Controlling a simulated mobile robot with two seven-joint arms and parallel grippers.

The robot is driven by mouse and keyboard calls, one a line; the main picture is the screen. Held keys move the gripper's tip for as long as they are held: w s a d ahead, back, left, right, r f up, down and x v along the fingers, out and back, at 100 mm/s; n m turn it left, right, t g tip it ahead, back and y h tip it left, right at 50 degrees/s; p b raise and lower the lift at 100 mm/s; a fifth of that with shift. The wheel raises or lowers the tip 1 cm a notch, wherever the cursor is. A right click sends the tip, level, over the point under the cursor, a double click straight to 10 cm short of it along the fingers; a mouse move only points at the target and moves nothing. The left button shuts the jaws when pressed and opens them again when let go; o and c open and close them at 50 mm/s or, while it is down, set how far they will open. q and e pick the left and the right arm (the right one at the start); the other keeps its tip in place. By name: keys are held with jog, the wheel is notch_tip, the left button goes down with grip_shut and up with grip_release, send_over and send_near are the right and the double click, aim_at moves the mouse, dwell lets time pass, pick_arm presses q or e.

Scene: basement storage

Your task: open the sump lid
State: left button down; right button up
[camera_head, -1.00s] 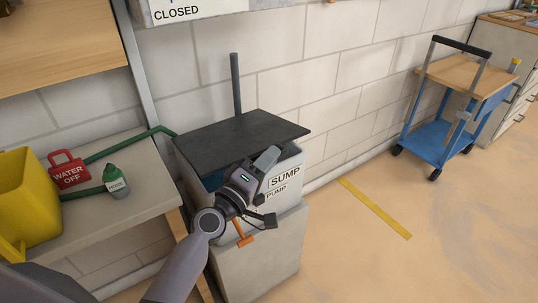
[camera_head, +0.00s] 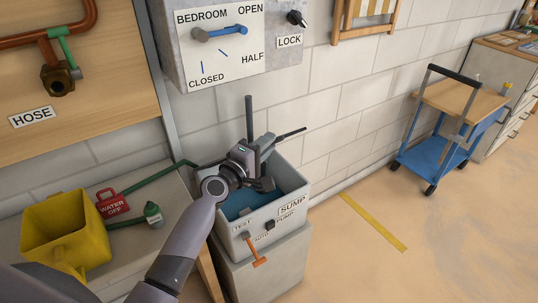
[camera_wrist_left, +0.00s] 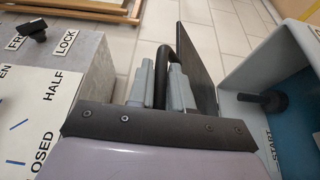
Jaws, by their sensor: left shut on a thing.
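The sump box (camera_head: 235,238) is a light grey bin with a SUMP label, and its top is uncovered. Blue shows inside it, partly hidden by my left gripper (camera_head: 262,152). The dark sump lid (camera_head: 291,134) is raised and seen nearly edge-on in the head view. In the left wrist view the lid (camera_wrist_left: 201,58) stands steeply beside my fingers, between them and the bin (camera_wrist_left: 285,60). My left gripper (camera_wrist_left: 164,78) is shut on a dark curved handle (camera_wrist_left: 182,42) by the lid. My right gripper is not in view.
A grey panel with a blue lever (camera_head: 228,31) hangs above the bin. An orange lever (camera_head: 258,262) sticks out in front. The floor right is clear around the blue cart (camera_head: 436,162).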

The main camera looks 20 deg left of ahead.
pick_arm(q)
jog(key=w+a+r, duration=0.5)
jog(key=a+r, duration=0.2)
jog(key=shift+w+a+r, duration=0.25)
jog(key=shift+w, duration=0.15)
jog(key=c, duration=1.1)
grip_release()
jog(key=shift+f, duration=0.1)
jog(key=shift+p+v, duration=0.5)
jog(key=shift+v, duration=3.15)
